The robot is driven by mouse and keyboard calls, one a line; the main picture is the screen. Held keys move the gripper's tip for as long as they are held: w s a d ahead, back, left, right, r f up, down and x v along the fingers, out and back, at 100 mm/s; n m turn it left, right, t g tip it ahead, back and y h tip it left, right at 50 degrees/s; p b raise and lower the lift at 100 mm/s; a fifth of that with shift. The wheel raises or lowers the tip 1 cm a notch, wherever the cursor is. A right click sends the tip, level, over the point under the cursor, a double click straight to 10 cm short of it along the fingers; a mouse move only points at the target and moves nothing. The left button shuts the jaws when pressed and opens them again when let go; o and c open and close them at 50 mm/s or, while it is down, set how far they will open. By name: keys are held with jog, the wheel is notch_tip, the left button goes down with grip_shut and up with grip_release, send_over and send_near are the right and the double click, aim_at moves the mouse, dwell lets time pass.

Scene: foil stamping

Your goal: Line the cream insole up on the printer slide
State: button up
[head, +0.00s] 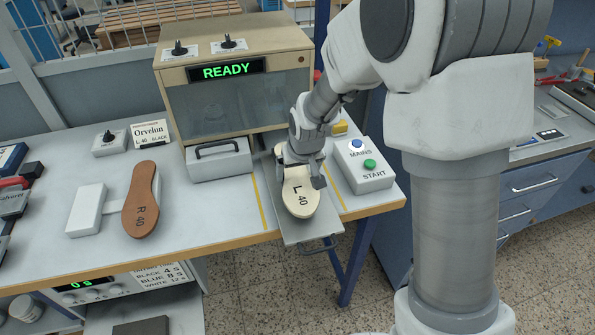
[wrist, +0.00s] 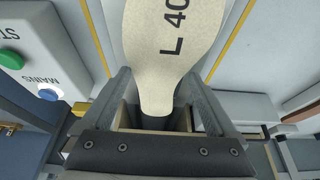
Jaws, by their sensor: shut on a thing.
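The cream insole (head: 300,203), marked "L 40", lies over the grey metal printer slide (head: 304,232), which sticks out past the table's front edge. The insole's wide end faces the front, and its far end is hidden by my gripper in the head view. My gripper (head: 299,178) is shut on the insole, with its fingers on either side of it. In the wrist view the insole (wrist: 165,55) runs between the two fingers with its narrow end toward the palm. I cannot tell whether it rests flat on the slide.
The wooden-framed printer (head: 240,100) stands behind, its display reading READY. A control box (head: 363,180) with blue MAINS and green START buttons stands right of the slide. A brown insole (head: 141,200) marked "R 40" and a white block (head: 86,210) lie to the left. Yellow lines flank the slide.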

jog(key=shift+f, duration=0.15)
dwell(0.7)
jog(key=o, duration=1)
jog(key=shift+o, duration=0.2)
jog(key=p+v, duration=0.1)
jog(key=v, duration=1.6)
jog(key=shift+r+p, duration=0.25)
jog(key=shift+p, duration=0.05)
jog(key=s+d+r+m, duration=0.1)
jog(key=s+d+r, duration=0.1)
jog(key=s+d, duration=0.2)
jog(key=s+d+r+m, duration=0.1)
jog(key=s+d, duration=0.3)
jog(key=s, duration=0.4)
jog(key=s+d+r+m+t+h+p, duration=0.1)
jog(key=s+d+r, duration=0.2)
jog(key=s, duration=0.3)
jog(key=shift+s+d+r, duration=0.25)
jog(key=shift+s+d, duration=0.05)
jog(key=shift+d, duration=0.45)
